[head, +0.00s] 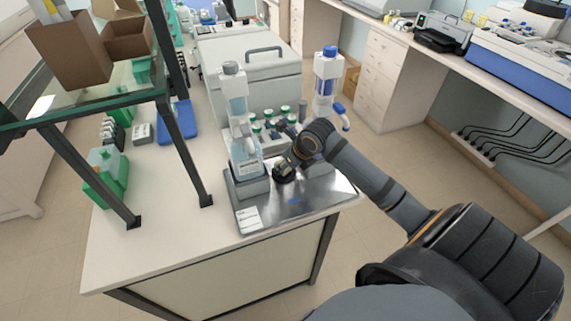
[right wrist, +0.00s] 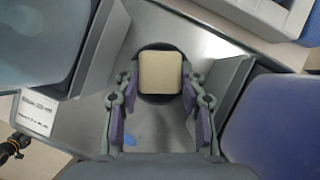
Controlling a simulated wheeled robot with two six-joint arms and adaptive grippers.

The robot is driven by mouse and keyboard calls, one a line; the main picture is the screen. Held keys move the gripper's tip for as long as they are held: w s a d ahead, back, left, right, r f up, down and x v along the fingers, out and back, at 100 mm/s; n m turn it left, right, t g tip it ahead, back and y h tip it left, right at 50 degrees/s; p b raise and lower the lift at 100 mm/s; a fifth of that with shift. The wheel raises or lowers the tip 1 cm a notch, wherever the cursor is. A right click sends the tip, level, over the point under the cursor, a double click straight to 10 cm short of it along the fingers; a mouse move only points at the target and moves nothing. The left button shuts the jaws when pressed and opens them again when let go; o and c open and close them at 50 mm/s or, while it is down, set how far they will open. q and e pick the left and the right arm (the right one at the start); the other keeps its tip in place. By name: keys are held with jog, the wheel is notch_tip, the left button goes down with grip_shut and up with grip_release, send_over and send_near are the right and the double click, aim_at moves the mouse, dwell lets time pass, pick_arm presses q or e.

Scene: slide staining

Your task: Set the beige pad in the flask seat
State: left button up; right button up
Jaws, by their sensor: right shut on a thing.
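The beige pad (right wrist: 160,72) shows in the right wrist view as a small rounded square. My right gripper (right wrist: 160,85) is shut on it, with one finger at each side. A dark round shape (right wrist: 160,98), which looks like the flask seat in the metal plate, shows around and behind the pad. I cannot tell whether the pad touches it. In the head view my right gripper (head: 283,172) is low over the metal plate (head: 285,212), between two bottles, and the pad is hidden there. My left gripper is not in view.
A grey-capped bottle (head: 240,115) stands left of the gripper and a blue-capped bottle (head: 325,85) behind it to the right, both close. Green-capped bottles (head: 272,130) stand behind. A glass shelf (head: 90,95) is at left. The bench front (head: 150,245) is clear.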

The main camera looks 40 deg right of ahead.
dwell(0.3)
jog(key=shift+f+b, duration=0.35)
jog(key=o, duration=0.9)
jog(key=shift+o, duration=0.2)
notch_tip(320, 180, up, 10)
jog(key=shift+r, duration=0.1)
